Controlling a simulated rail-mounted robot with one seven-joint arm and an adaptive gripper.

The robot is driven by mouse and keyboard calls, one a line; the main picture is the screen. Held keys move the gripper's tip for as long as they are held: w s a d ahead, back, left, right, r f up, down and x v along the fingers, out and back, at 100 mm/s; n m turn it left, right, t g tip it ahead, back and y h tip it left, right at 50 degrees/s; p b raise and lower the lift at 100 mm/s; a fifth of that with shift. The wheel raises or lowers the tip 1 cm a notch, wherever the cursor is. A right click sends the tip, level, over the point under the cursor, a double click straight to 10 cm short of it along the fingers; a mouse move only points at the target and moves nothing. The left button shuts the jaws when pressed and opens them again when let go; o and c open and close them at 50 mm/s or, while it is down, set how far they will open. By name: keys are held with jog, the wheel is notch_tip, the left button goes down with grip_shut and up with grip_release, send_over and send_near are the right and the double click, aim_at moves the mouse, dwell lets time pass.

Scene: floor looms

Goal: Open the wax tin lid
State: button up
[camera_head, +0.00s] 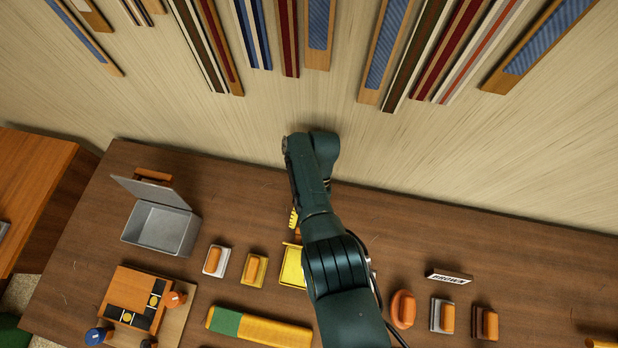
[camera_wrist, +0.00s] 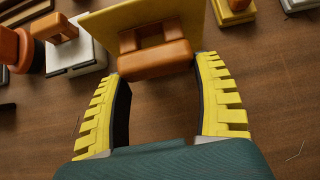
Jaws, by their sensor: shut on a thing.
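My gripper (camera_wrist: 158,68) is shut on an orange handle (camera_wrist: 155,60) with its yellow, ridged fingers on either side. The handle sits on a yellow plate-like lid (camera_wrist: 108,28), which shows beyond the fingertips in the wrist view. In the head view a yellow piece (camera_head: 292,268) lies beside my arm, partly hidden by it, and only a little of my gripper (camera_head: 294,220) shows. No label marks this piece as the wax tin. A grey metal tin (camera_head: 160,228) stands at the left of the bench, its hinged lid (camera_head: 150,190) raised.
Small orange-handled blocks (camera_head: 216,260) (camera_head: 254,268) stand left of my arm, with more (camera_head: 403,309) (camera_head: 442,315) to the right by a "BROWN" sign (camera_head: 449,277). A green-and-yellow bar (camera_head: 260,328) and an orange tray (camera_head: 130,292) lie in front. Striped strips hang on the wall.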

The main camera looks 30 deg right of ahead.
jog(key=shift+s+f, duration=0.1)
dwell(0.6)
jog(key=o, duration=1.3)
